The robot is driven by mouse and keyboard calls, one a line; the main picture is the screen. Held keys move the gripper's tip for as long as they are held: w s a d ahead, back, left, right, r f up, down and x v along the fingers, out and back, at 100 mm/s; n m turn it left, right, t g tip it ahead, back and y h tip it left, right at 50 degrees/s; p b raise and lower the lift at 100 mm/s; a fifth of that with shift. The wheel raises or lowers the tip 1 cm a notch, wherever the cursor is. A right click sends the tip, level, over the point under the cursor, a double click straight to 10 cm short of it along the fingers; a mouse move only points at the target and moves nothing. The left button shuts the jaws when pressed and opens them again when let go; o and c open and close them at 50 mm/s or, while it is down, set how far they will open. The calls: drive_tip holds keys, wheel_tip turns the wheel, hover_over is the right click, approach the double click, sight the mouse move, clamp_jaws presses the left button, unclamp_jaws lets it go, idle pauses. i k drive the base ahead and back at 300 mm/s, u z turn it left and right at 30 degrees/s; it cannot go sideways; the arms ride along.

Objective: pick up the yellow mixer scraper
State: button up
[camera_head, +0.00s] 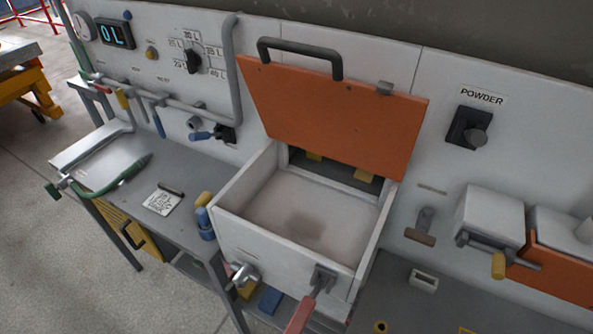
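I cannot tell for sure which yellow item is the mixer scraper. A small yellow piece (203,199) is at the grey bench's right end, next to a blue cylinder (206,222) and left of the open white box. A yellow-handled tool (122,98) hangs near the pipe on the left of the panel. Another yellow piece (248,290) shows low under the box, partly hidden. A yellow grip (498,266) is on a bar at the right. My gripper is not in view.
The white box (238,242) has its orange lid (338,112) raised and looks empty inside. The grey bench (100,165) holds a green-handled hose tool (125,175) and a paper card (162,200). A red lever (300,316) sticks out in front. The floor at lower left is clear.

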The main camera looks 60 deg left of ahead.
sight(206, 196)
drive_tip(key=z, duration=1.55)
drive_tip(key=k, duration=2.6)
drive_tip(key=u, duration=1.55)
drive_tip(key=i, duration=0.5)
drive_tip(key=u, duration=0.1)
